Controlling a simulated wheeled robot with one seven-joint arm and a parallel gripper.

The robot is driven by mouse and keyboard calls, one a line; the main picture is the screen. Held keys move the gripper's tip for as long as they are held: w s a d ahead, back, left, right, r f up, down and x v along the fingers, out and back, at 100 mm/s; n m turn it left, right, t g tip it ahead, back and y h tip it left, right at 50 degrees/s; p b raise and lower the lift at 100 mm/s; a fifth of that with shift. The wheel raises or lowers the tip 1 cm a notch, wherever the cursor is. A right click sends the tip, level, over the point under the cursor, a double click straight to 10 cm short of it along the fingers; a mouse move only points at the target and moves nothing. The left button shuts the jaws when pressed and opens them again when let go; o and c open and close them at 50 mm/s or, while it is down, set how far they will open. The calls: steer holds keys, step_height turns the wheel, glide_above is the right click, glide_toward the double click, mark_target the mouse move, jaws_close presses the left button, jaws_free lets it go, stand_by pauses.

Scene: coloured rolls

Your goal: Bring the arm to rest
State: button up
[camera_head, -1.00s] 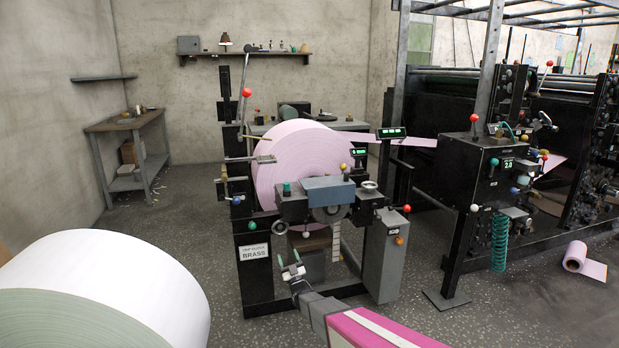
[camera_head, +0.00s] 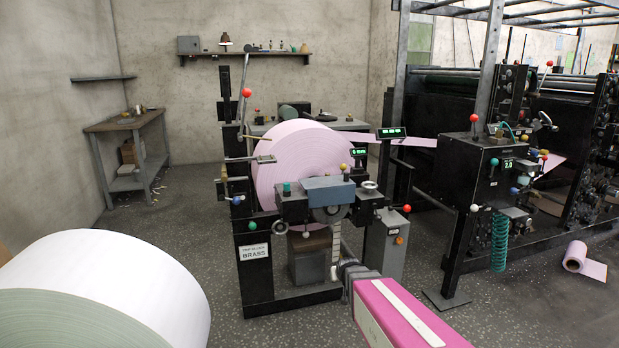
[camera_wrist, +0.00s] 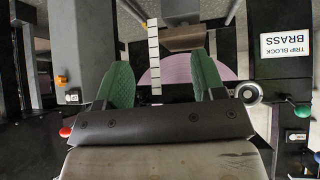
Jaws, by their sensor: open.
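My arm, with its pink link (camera_head: 410,315), reaches in from the bottom right of the head view toward the front of the roll stand. Its fingers do not show clearly there; the grey wrist is seen at the link's far end. In the wrist view my gripper (camera_wrist: 164,78) has its two green fingers spread apart with nothing between them. Behind the fingers are a pale ruled strip (camera_wrist: 154,55) and part of a pink roll (camera_wrist: 180,70).
The black stand with a sign (camera_head: 254,252) holds the big pink roll (camera_head: 300,160). A large white roll (camera_head: 120,270) is at front left. A grey box (camera_head: 385,245) stands by the stand. A small pink roll (camera_head: 575,257) lies on the floor at right. Open floor lies between.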

steer(key=s+d+r+m+g, duration=0.1)
steer(key=s+d+g, duration=0.2)
steer(key=s, duration=0.6)
steer(key=s+d+r+g, duration=0.2)
steer(key=s+g, duration=0.3)
steer(key=s, duration=0.4)
steer(key=shift+s+d+r+m+h, duration=0.3)
steer(key=shift+d+m, duration=0.1)
steer(key=shift+d, duration=0.35)
